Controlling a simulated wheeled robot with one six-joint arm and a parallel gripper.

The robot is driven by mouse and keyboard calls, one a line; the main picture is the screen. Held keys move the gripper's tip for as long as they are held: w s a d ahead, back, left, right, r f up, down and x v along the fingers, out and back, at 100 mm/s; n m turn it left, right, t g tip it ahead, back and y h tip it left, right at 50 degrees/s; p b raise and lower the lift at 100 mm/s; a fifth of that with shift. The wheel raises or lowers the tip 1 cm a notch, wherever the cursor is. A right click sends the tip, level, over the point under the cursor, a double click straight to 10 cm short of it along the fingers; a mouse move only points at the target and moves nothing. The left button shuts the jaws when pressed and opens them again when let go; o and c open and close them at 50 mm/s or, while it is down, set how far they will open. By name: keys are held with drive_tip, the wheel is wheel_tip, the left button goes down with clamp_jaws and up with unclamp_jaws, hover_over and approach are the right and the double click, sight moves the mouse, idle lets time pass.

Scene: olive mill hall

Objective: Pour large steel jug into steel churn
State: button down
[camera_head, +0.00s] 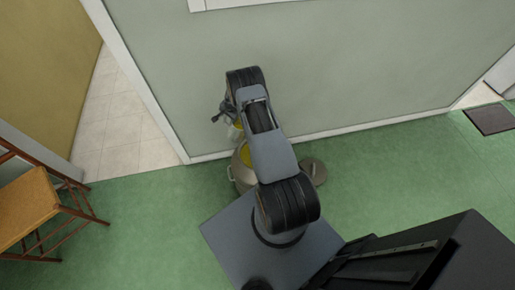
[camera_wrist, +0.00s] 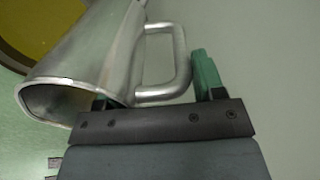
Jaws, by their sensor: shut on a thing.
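The large steel jug (camera_wrist: 85,60) fills the left of the wrist view, with its looped handle (camera_wrist: 180,65) at its right. My gripper (camera_wrist: 160,85) has its green fingers on either side of the handle region and is shut on the jug. The jug looks tilted, with one rimmed end towards the lower left. In the head view my gripper (camera_head: 222,110) is beside the wall, with the jug (camera_head: 235,131) just below it, partly hidden by my arm. The steel churn (camera_head: 242,177) stands on the floor, with yellow inside, partly covered by my arm. A yellow surface also shows beyond the jug in the wrist view.
A round grey lid-like disc (camera_head: 314,171) lies right of the churn. The pale wall (camera_head: 340,70) rises close behind. A wooden chair (camera_head: 30,212) stands at the left, and a dark mat (camera_head: 490,118) lies at the right. Green floor is clear at the right.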

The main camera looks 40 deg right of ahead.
sight(228, 125)
drive_tip(key=shift+w+a+f, duration=0.1)
drive_tip(key=shift+w+f, duration=0.1)
drive_tip(key=shift+f, duration=0.1)
drive_tip(key=shift+w+f+g+b, duration=0.25)
drive_tip(key=shift+f+g+b, duration=0.3)
drive_tip(key=shift+b, duration=0.4)
drive_tip(key=b, duration=0.1)
drive_tip(key=w+f+g+b, duration=0.1)
drive_tip(key=b, duration=0.1)
drive_tip(key=shift+a+h, duration=0.25)
drive_tip(key=shift+h, duration=0.15)
drive_tip(key=g+b, duration=0.1)
drive_tip(key=b, duration=0.2)
drive_tip(key=shift+w+f, duration=0.25)
drive_tip(key=shift+w, duration=0.05)
drive_tip(key=shift+b, duration=0.35)
